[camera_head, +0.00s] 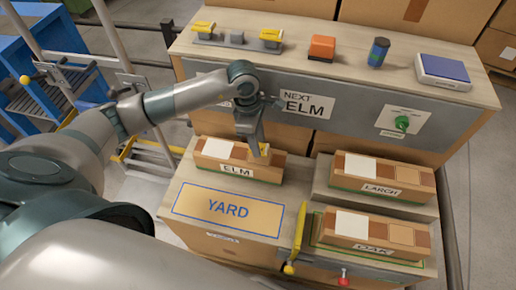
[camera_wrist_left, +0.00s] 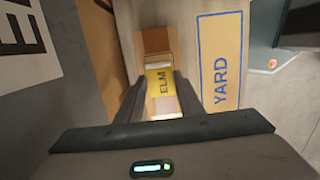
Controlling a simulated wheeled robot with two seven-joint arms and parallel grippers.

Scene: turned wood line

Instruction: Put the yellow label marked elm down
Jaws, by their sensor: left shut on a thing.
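The yellow label marked ELM (camera_wrist_left: 160,88) is between the fingers of my left gripper (camera_wrist_left: 158,78) in the wrist view. In the head view my left gripper (camera_head: 257,148) points down just over the ELM box (camera_head: 220,166), and a small yellow bit of the label shows at its tips. The gripper is shut on the label. The ELM box has a white patch and brown patches on top. I cannot tell whether the label touches the box. My right gripper is not in view.
The YARD panel (camera_head: 229,208) lies bare in front of the ELM box. The LARCH box (camera_head: 380,177) and another box (camera_head: 368,235) stand at the right. A yellow lever (camera_head: 299,230) rises between the two sides. Behind is a shelf with a NEXT ELM sign (camera_head: 306,104).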

